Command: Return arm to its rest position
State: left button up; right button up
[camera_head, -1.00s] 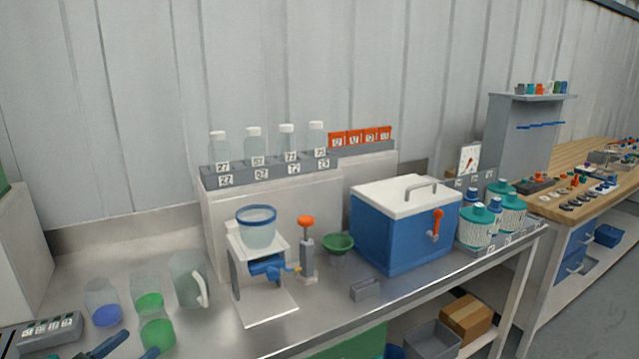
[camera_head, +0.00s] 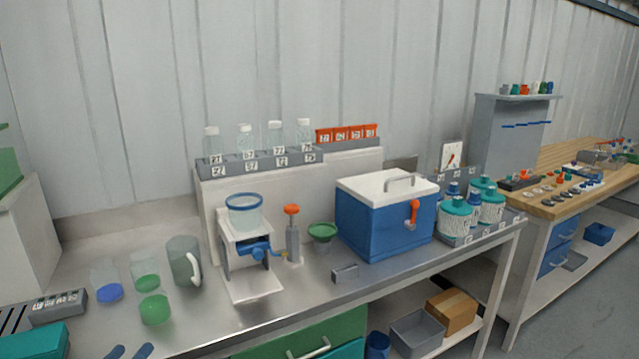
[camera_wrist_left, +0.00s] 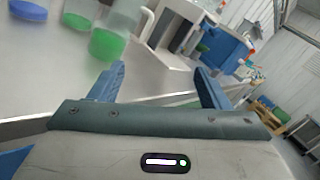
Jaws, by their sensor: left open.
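The rest of the left arm is mostly out of view. My right gripper is not in view.
The steel bench (camera_head: 205,318) holds clear beakers with green (camera_head: 154,308) and blue (camera_head: 109,293) contents, a grey jug (camera_head: 184,262), a filter stand (camera_head: 247,240) and a blue cooler (camera_head: 385,228). Below are an open shelf and a green drawer (camera_head: 300,345).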

pick_arm(q)
jog(key=s+a+f+n+g+y, duration=0.1)
jog(key=s+f+n+g+y, duration=0.7)
jog(key=n, duration=1.3)
jog(key=s+d+f+n+g+h, duration=0.2)
jog(key=s+d+f+n+g, duration=0.1)
jog(key=s+d+f+n, duration=0.4)
jog(key=s+d+f+n+g+h, duration=0.2)
jog(key=s+d+f+n+g, duration=0.3)
jog(key=s, duration=0.4)
jog(key=s+f+x, duration=0.1)
jog(key=s+x, duration=0.2)
jog(key=x, duration=1)
jog(key=s+x, duration=0.3)
jog(key=x, duration=1.1)
jog(key=s+f, duration=0.6)
jog(key=f, duration=0.3)
jog(key=s+f+g, duration=0.1)
jog(key=s+f, duration=0.5)
jog(key=f, duration=0.2)
jog(key=shift+a+f, duration=0.4)
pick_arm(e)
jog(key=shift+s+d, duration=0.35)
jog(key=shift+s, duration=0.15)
